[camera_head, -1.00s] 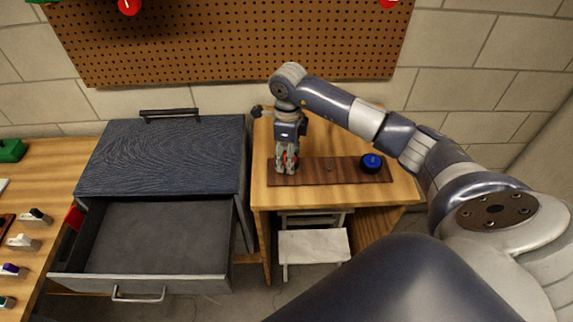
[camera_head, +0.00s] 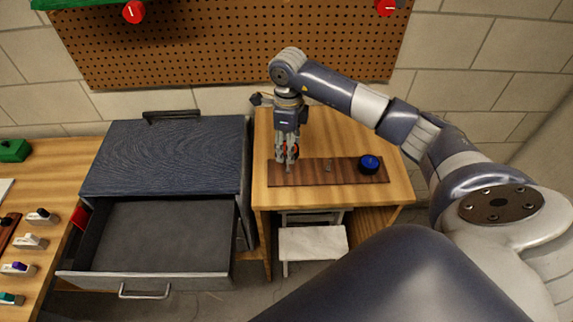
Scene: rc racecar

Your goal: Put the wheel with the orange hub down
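My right gripper (camera_head: 286,159) comes in from the right and points down over the left end of a dark wooden board (camera_head: 347,177). A little orange and black shows between its fingers, which fits the wheel with the orange hub (camera_head: 296,149); the fingers hide most of it. The fingers appear closed on this wheel, held just above the board. A small grey peg (camera_head: 288,169) shows under the fingertips. A wheel with a blue hub (camera_head: 369,164) sits at the board's right end. My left gripper is out of view.
Another grey peg (camera_head: 328,165) stands bare mid-board. The board lies on a small wooden table (camera_head: 335,132). To its left is a dark cabinet (camera_head: 170,155) with an open, empty drawer (camera_head: 165,240). A pegboard (camera_head: 230,45) hangs behind.

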